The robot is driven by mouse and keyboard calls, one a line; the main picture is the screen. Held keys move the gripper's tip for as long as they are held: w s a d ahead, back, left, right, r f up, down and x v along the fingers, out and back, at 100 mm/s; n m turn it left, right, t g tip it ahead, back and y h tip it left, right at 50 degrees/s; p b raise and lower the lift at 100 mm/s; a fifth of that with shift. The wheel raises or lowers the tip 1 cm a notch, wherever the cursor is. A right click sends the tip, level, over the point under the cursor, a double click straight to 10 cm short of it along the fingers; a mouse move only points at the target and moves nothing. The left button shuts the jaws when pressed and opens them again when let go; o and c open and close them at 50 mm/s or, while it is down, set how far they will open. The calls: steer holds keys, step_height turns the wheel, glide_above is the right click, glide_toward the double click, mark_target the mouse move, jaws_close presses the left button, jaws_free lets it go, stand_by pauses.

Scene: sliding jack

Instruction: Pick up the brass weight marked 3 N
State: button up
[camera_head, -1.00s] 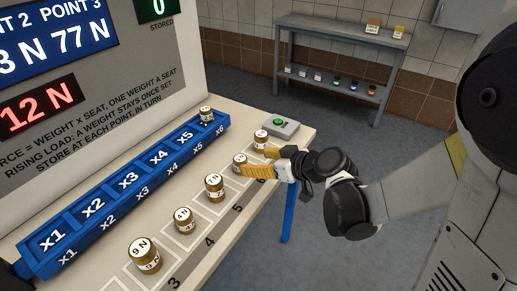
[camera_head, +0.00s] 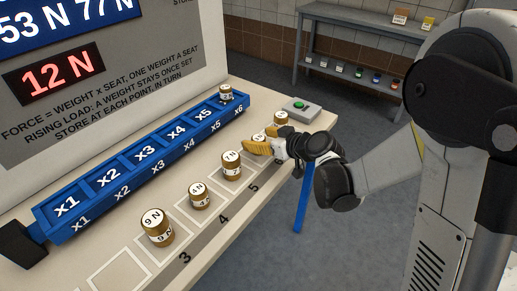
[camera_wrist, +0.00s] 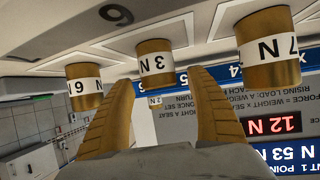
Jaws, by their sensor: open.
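The brass weight marked 3 N (camera_wrist: 155,62) stands upright on its pad, its white label showing between the fingers in the wrist view. In the head view this weight (camera_head: 259,138) is partly hidden behind the yellow fingers. My gripper (camera_wrist: 168,85) is open and empty; its two fingers point toward the 3 N weight, one on either side in the picture. I cannot tell whether they touch it. The gripper (camera_head: 258,146) is low over the table's right part in the head view.
A blue seat rail (camera_head: 128,183) holds a small weight (camera_head: 226,96) at x6. A green-button box (camera_head: 301,108) sits behind.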

steer(key=shift+w, duration=0.1)
jaws_close()
stand_by(0.3)
